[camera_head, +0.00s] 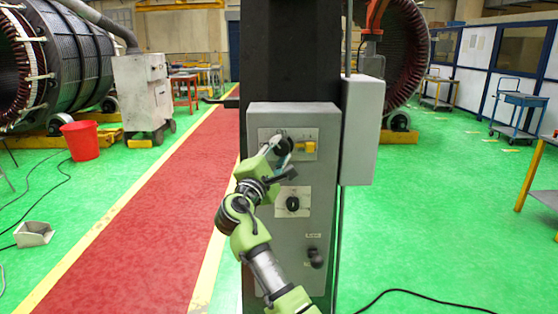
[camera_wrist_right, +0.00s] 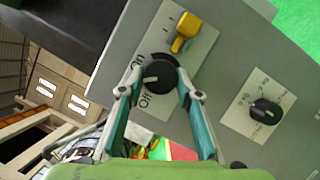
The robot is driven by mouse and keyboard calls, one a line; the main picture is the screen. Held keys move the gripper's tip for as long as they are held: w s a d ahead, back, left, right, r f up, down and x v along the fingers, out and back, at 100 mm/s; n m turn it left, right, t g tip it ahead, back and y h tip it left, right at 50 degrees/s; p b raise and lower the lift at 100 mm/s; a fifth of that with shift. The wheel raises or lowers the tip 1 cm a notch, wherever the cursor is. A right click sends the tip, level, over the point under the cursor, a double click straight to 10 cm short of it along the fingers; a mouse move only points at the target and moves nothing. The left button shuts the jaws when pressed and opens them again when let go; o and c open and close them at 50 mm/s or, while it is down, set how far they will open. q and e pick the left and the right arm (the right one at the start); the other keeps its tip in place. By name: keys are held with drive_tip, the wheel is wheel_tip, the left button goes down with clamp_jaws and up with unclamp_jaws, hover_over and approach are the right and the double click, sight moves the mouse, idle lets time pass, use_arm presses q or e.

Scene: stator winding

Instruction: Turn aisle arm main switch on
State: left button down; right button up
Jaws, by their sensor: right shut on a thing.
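The main switch is a round black knob (camera_wrist_right: 160,74) on a light plate lettered "On" and "Off", mounted on a grey control box (camera_head: 310,225). A pale mark on the knob's left side lies near the two words in the right wrist view. I cannot tell which word it points at. My right gripper (camera_wrist_right: 161,88) has its two fingers on either side of the knob, shut on it. In the head view, my right gripper (camera_head: 283,152) reaches the upper part of the box and partly covers the knob. My left gripper is not in view.
A yellow handle (camera_wrist_right: 183,32) sits beside the knob on the same plate. A smaller black knob (camera_head: 293,203) is lower on the box, with a dark control (camera_head: 315,257) below it. A dark column (camera_head: 293,55) stands behind.

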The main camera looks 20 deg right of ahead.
drive_tip(key=m+g, duration=0.1)
drive_tip(key=m, duration=0.3)
drive_tip(key=shift+r+m+y, duration=0.15)
drive_tip(key=shift+m+y, duration=0.15)
drive_tip(key=shift+y, duration=0.1)
drive_tip(key=shift+r+m+g+y, duration=0.1)
drive_tip(key=shift+m+g+y, duration=0.45)
drive_tip(key=shift+m, duration=0.75)
drive_tip(key=o, duration=1.1)
